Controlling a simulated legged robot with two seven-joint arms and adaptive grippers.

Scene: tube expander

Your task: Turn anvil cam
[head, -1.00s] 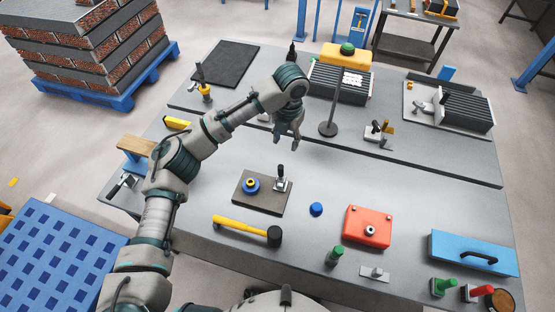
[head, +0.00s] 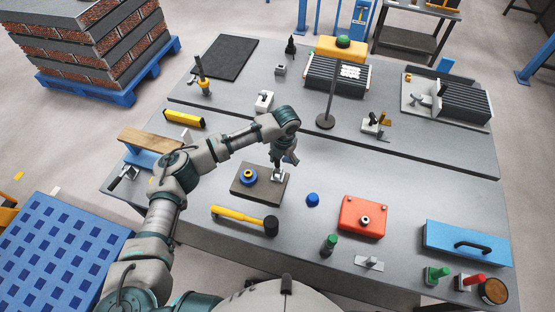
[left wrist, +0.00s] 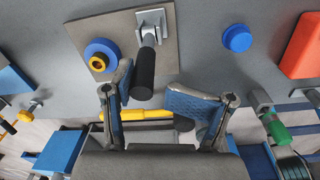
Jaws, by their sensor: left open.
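A brown-grey board (head: 256,196) on the bench holds a blue and yellow round part (head: 248,177) and a pale metal lever fitting (head: 278,175) with a black handle. In the left wrist view the black handle (left wrist: 143,75) stands up from the metal bracket (left wrist: 153,20), with the round part (left wrist: 101,57) beside it. My left gripper (head: 284,161) is directly over the lever fitting and covers much of it. In the left wrist view its fingers (left wrist: 155,88) are apart, with the handle in the gap, nearer the left finger. Contact cannot be told. My right gripper is not seen.
A mallet (head: 240,218) lies in front of the board. A blue cap (head: 312,199) and a red box (head: 362,217) are to the right. A black-based stand (head: 326,121) is behind. The bench between cap and stand is clear.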

